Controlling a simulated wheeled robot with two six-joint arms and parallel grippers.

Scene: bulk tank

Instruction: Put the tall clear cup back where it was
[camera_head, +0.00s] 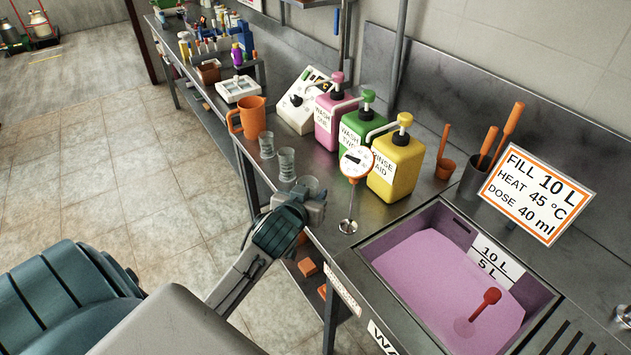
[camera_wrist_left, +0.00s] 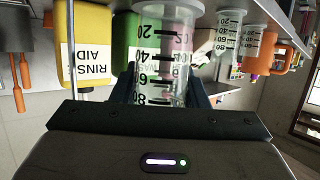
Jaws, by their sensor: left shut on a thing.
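My left gripper (camera_head: 312,205) is shut on a clear graduated cup (camera_head: 309,184) at the counter's front edge. In the left wrist view the held cup (camera_wrist_left: 163,55) shows dark measuring marks and numbers; that view is upside down. The cup looks roughly upright, and I cannot tell whether its base touches the counter. Two other clear cups stand farther along the edge, a nearer one (camera_head: 286,163) and a farther one (camera_head: 266,146). They also show in the left wrist view, the nearer cup (camera_wrist_left: 231,38) and the farther cup (camera_wrist_left: 255,15). My right gripper is not in view.
An orange jug (camera_head: 251,117) stands beyond the cups. Pink (camera_head: 327,120), green (camera_head: 357,125) and yellow (camera_head: 396,168) pump bottles line the back. A dial thermometer (camera_head: 356,163) stands right of my gripper, before a sink (camera_head: 544,296) of pink liquid.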

